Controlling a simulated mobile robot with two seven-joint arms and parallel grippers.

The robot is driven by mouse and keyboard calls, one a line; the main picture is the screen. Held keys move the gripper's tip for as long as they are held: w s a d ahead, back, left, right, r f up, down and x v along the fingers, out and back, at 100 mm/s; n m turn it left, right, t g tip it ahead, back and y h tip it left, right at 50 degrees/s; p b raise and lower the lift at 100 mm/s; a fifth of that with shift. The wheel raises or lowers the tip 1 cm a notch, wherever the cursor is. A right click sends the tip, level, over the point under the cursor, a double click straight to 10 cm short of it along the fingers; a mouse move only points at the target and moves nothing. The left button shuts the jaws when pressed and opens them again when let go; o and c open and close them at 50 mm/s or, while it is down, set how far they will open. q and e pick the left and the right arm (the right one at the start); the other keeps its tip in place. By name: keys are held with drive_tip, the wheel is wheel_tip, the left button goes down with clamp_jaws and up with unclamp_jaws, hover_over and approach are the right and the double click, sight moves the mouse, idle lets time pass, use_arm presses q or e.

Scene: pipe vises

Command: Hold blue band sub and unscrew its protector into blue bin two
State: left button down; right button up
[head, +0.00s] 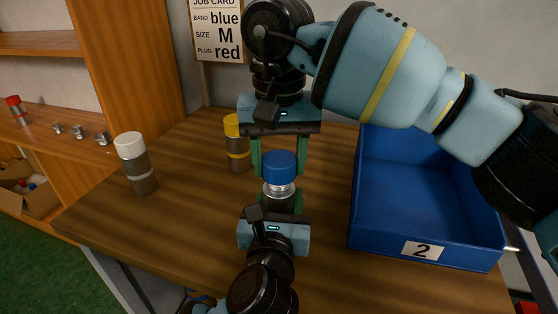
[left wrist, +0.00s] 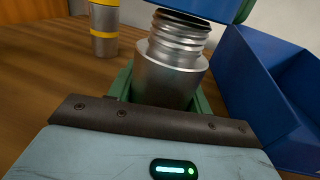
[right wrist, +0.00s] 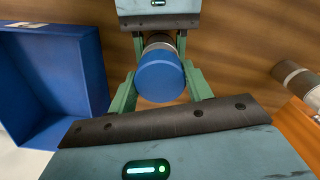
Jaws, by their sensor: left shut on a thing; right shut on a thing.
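The sub (head: 279,202) stands upright, a grey metal body with a bare silver thread. My left gripper (head: 281,208) is shut on its body from the front. In the left wrist view the thread (left wrist: 178,38) and dark open mouth show. Its blue band cannot be made out. The blue protector (head: 279,166) is just above the thread, apart from it. My right gripper (head: 279,158) is shut on the protector from behind; it also shows in the right wrist view (right wrist: 160,78). Blue bin two (head: 380,240) stands to the right, its visible floor empty.
A yellow-capped sub (head: 238,148) stands behind left, and a white-capped one (head: 139,168) farther left. A job card (head: 216,30) reads blue, M, red. A red-capped piece (head: 17,110) and small metal plugs (head: 79,131) sit on the left shelf. The table's left part is mostly clear.

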sight(279, 158)
drive_tip(key=shift+r, duration=2)
use_arm(q)
drive_tip(key=c, duration=0.6)
unclamp_jaws()
drive_tip(key=shift+o, duration=0.2)
drive_tip(key=shift+s, duration=0.1)
drive_tip(key=s, duration=0.4)
drive_tip(key=s+a, duration=0.1)
drive_tip(key=s, duration=0.6)
drive_tip(key=shift+s+a, duration=0.2)
drive_tip(key=shift+s, duration=0.15)
use_arm(e)
drive_tip(key=shift+r, duration=0.25)
